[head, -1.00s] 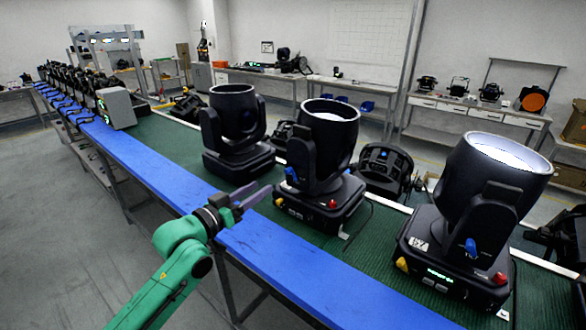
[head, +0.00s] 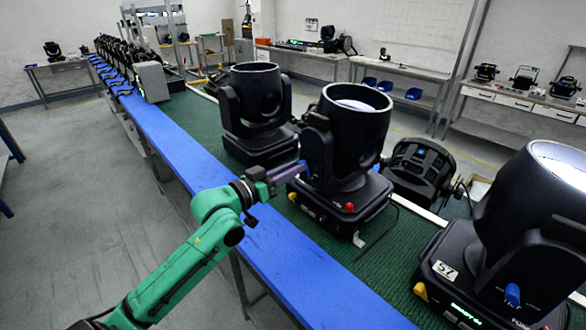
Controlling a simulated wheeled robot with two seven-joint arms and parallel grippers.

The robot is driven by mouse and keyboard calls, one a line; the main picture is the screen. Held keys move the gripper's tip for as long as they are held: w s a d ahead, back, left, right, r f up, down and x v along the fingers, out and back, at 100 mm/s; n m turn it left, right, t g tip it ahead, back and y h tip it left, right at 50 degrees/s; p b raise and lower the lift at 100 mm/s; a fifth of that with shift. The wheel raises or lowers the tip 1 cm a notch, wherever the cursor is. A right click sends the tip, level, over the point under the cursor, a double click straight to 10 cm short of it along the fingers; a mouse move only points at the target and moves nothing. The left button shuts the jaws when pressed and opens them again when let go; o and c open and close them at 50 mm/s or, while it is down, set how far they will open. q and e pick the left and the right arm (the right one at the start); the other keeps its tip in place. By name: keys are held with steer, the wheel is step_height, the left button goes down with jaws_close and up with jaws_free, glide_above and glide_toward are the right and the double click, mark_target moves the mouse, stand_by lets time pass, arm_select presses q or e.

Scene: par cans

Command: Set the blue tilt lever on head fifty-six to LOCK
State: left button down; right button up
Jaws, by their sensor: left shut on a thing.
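The middle moving-head light (head: 352,120) stands on the green mat, a black barrel on a yoke and base. I cannot read its number. My left gripper (head: 292,171) reaches in from the left to the near side of its yoke. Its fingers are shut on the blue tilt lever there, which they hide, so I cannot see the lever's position. The right-hand head (head: 535,215) carries the label 57 (head: 445,269) and shows its own blue lever (head: 512,294) hanging down. My right gripper is not in view.
Another head (head: 257,115) stands just left of the middle one. A black round fixture (head: 420,170) lies behind. The blue strip (head: 180,140) along the bench's front edge is clear apart from my arm over it. A row of more heads runs to the far left.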

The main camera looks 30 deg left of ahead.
arm_select(q)
steer(key=shift+m, duration=0.3)
steer(key=m, duration=0.1)
steer(key=d+m+b, duration=0.1)
steer(key=m, duration=0.1)
steer(key=shift+s, duration=0.15)
steer(key=m, duration=0.2)
steer(key=d+m+b, duration=0.1)
steer(key=m, duration=0.1)
steer(key=shift+s+r+m, duration=0.1)
steer(key=shift+s+m, duration=0.1)
steer(key=shift+m, duration=0.2)
steer(key=shift+s+d+m+b, duration=0.1)
steer(key=shift+d+m+b, duration=0.15)
steer(key=shift+m, duration=0.65)
steer(key=shift+s+d+m+b, duration=0.1)
steer(key=shift+d+m+b, duration=0.1)
steer(key=shift+m, duration=0.7)
